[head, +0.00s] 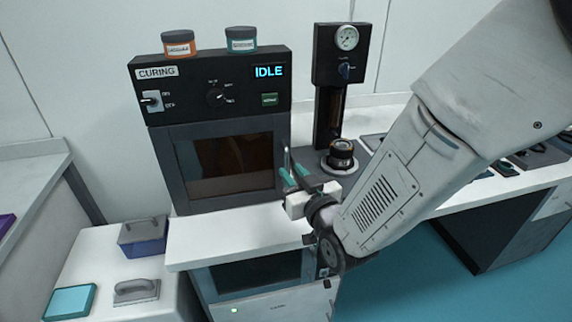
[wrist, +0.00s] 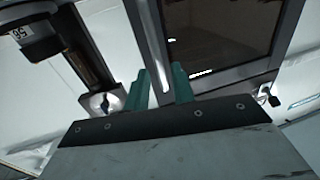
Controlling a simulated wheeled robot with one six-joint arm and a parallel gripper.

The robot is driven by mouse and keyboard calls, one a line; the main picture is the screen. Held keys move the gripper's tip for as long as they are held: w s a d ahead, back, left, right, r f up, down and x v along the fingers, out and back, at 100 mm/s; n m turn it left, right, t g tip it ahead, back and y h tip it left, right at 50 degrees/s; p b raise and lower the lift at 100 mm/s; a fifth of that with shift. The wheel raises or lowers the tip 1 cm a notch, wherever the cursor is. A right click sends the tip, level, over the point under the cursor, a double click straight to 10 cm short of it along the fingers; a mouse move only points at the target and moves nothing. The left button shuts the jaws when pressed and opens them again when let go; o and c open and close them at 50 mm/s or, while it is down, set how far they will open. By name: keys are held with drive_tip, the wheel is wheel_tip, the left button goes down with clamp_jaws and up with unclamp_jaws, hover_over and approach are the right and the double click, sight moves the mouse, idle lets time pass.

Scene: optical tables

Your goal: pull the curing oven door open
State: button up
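The curing oven (head: 215,95) stands on the bench with its dark-windowed door (head: 228,165) closed as far as I can see. An upright bar handle (head: 287,160) is at the door's right edge. My gripper (head: 294,176) is at this handle, its teal fingers close to the door front. In the wrist view, the two fingers of my gripper (wrist: 162,88) are apart, and a grey bar (wrist: 150,50) runs between them, with little gap on either side. I cannot tell whether they press on it. The door's dark window (wrist: 215,35) fills the upper right there.
The oven panel shows IDLE (head: 268,71). Two jars, orange (head: 178,43) and teal (head: 241,39), stand on the oven. A gauge press (head: 335,80) with a dark round part (head: 341,152) stands close right of the handle. A lower white bench (head: 85,265) is at left.

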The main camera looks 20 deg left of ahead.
sight(287, 166)
drive_tip(key=shift+x, duration=2.1)
